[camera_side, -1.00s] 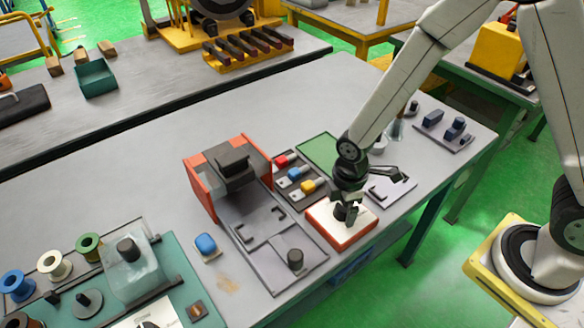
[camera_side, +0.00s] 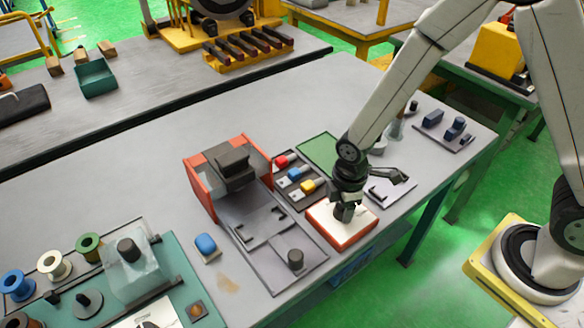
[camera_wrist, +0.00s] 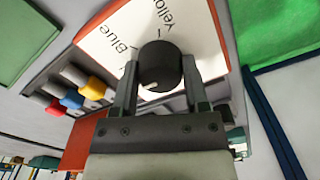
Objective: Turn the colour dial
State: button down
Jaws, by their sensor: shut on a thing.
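The colour dial is a black round knob (camera_wrist: 160,68) on a white-topped panel with a red-orange rim (camera_side: 343,238). In the wrist view the words "Blue" and "Yellow" show on the panel's white face (camera_wrist: 122,38), and a light pointer mark shows low on the knob's left side. My gripper (camera_side: 346,212) is over the panel, pointing down. In the wrist view its two fingers (camera_wrist: 158,82) are on either side of the knob, shut on it. In the side view the gripper hides most of the knob.
A grey fixture plate with a short dark post (camera_side: 295,259) lies further left. A green mat (camera_side: 319,150) is behind. The table's front edge is close to the panel.

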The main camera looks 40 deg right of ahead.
jog(key=shift+m, duration=0.4)
jog(key=m, duration=1)
jog(key=shift+m, duration=0.3)
jog(key=shift+c, duration=0.5)
grip_release()
jog(key=shift+r, duration=0.15)
jog(key=shift+r, duration=3.8)
